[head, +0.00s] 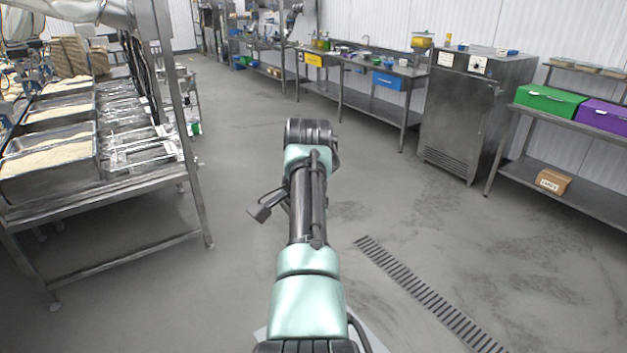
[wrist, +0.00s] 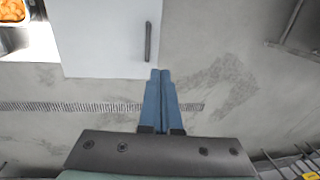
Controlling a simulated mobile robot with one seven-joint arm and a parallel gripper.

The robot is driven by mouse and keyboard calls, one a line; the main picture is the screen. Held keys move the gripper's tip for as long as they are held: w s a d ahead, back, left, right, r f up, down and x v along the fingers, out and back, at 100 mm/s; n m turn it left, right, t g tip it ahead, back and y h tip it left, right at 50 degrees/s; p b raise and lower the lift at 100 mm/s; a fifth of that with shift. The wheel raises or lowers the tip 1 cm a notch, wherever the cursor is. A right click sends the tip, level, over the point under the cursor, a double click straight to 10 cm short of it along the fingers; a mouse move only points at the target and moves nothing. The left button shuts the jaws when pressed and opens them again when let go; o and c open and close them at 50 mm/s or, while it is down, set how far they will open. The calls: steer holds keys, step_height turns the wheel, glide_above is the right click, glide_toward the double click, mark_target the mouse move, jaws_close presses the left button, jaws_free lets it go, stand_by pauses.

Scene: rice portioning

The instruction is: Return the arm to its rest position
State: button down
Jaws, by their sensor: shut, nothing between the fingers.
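My arm stretches forward from the bottom middle of the head view, over the open floor, with its mint and dark grey links in sight. The fingers are not clearly visible in the head view. In the wrist view my gripper (wrist: 160,75) shows two blue fingers side by side, closed together with nothing between them. Below the fingers is the grey floor (wrist: 210,105). A white panel with a dark handle (wrist: 105,40) lies beyond the fingertips at the upper left.
A steel table (head: 120,180) with trays of rice stands at left. A steel cabinet (head: 465,125) and a shelf (head: 560,190) with green (head: 548,100) and purple (head: 605,115) bins stand at right. A drain grate (head: 430,297) crosses the floor. The middle floor is clear.

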steer(key=w+r+n+t, duration=0.3)
steer(key=w+r+t, duration=0.4)
steer(key=r+t, duration=0.1)
step_height(320, 180, up, 11)
steer(key=s+d+n+t+b, duration=0.1)
steer(key=d+n+t, duration=0.15)
steer(key=t, duration=0.25)
steer(key=s+d+r+n+t, duration=0.1)
steer(key=s+r+n+t, duration=0.1)
steer(key=s+r+t, duration=0.4)
steer(key=s+d+r+n+t+h, duration=0.1)
steer(key=s+r+n+t, duration=0.2)
steer(key=s+r, duration=1.4)
steer(key=s+t, duration=0.4)
steer(key=s, duration=0.1)
steer(key=shift+s+r+b, duration=0.2)
steer(key=shift+s+b, duration=0.05)
steer(key=shift+b, duration=0.15)
